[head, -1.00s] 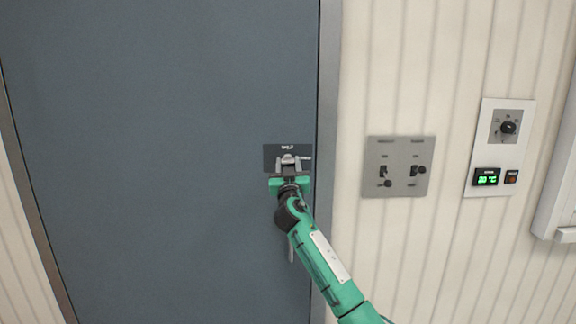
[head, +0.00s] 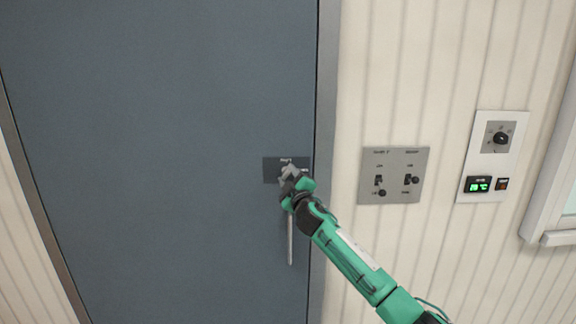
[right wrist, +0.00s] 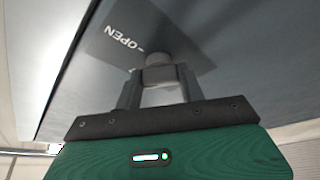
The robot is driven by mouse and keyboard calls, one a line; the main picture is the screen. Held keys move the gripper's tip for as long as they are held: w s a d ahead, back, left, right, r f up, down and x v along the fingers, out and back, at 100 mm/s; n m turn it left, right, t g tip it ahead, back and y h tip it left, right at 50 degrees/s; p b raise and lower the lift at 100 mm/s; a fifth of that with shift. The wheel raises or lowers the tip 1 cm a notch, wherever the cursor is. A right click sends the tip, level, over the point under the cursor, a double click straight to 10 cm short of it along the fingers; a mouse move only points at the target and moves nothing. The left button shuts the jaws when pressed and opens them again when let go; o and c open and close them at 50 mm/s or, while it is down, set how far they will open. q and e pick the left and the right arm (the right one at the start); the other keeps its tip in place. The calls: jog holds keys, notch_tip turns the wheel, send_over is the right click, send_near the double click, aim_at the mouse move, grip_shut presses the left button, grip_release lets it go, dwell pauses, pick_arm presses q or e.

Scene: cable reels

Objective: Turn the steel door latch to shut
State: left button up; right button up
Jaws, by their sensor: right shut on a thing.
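The steel latch is mounted on a dark plate (head: 271,170) near the right edge of the blue-grey door (head: 160,130). My right gripper (head: 288,175) is at the plate and mostly hides the latch in the head view. In the right wrist view the latch (right wrist: 158,68) shows as a round grey steel part between the two fingers of my right gripper (right wrist: 160,92), which is shut on it. The word OPEN is readable on the plate (right wrist: 150,30) there, turned relative to the gripper. The latch's exact angle is hidden. My left gripper is not in view.
A vertical door handle (head: 290,242) hangs just below my right gripper. The door frame (head: 328,100) runs to the right of it. On the wall are a grey switch panel (head: 395,165) and a white control panel (head: 485,155) with a green display.

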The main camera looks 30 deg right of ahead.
jog(key=n+p, duration=0.2)
jog(key=p, duration=0.1)
jog(key=n+g+y+p, duration=0.1)
jog(key=n+p, duration=0.1)
jog(key=r+n+p, duration=0.1)
jog(key=n+p, duration=0.1)
jog(key=p, duration=0.1)
jog(key=shift+d+g+y+p, duration=0.1)
jog(key=shift+g+y+p, duration=0.2)
jog(key=shift+p, duration=0.05)
jog(key=shift+f+n+g+p, duration=0.3)
jog(key=shift+n+p, duration=0.5)
jog(key=shift+p, duration=0.2)
jog(key=o, duration=1)
jog(key=shift+c, duration=0.2)
jog(key=shift+s, duration=0.1)
